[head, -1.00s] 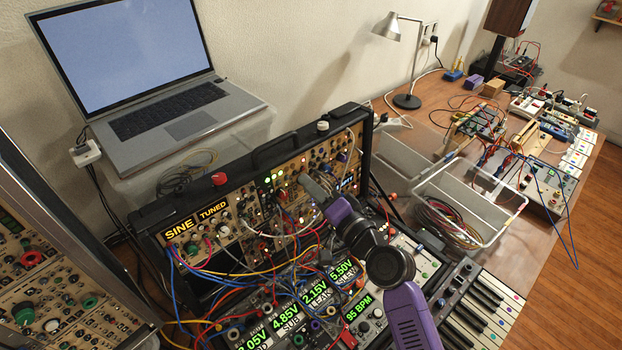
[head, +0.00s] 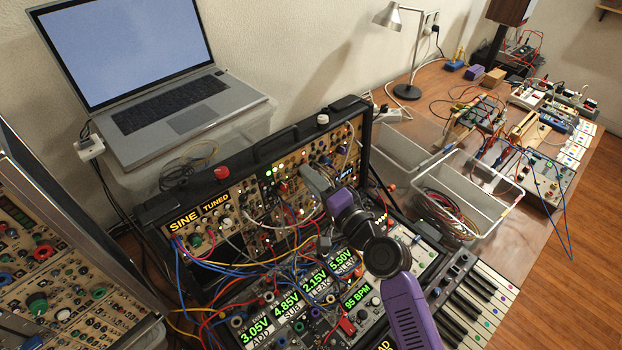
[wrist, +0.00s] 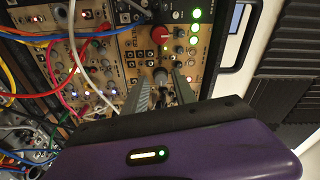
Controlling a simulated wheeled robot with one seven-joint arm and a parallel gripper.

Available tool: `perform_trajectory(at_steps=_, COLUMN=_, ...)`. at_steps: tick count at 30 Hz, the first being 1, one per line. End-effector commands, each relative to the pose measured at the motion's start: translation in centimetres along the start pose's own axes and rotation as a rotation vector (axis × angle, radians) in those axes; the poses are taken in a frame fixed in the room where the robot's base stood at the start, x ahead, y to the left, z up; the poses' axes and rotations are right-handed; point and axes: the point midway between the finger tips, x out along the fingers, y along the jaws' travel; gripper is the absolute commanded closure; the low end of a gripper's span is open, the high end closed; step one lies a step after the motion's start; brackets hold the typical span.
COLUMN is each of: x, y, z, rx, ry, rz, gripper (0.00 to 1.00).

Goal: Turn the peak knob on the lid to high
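The synth case's raised lid (head: 365,130) carries rows of tan panels with knobs, lit buttons and patch cables. My gripper (head: 314,178) is in front of the lid's panels, right of its middle. In the wrist view its two grey fingers (wrist: 161,80) are apart and point at a panel. A small knob (wrist: 160,74) shows between the fingertips; I cannot tell whether they touch it. A red knob (wrist: 159,34) sits just above it in that view. The panel lettering is too small to read, so I cannot confirm which knob is peak.
Patch cables (wrist: 75,50) hang close to the left of my fingers in the wrist view. A laptop (head: 165,110) stands behind the lid. A clear bin (head: 480,208) and a keyboard (head: 480,305) are at the right. Another synth rack (head: 60,270) stands at the left.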

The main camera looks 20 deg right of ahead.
Motion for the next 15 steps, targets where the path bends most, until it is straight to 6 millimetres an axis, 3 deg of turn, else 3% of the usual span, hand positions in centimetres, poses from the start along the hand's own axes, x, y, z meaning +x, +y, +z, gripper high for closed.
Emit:
perform_trajectory(at_steps=10, x=-0.1, y=-0.1, z=0.0, rx=-0.001, ry=0.000, rz=-0.001, gripper=0.59)
perform_trajectory(at_steps=15, x=-1.6, y=0.1, z=0.0, rx=-0.001, ry=0.001, rz=-0.001, gripper=0.59)
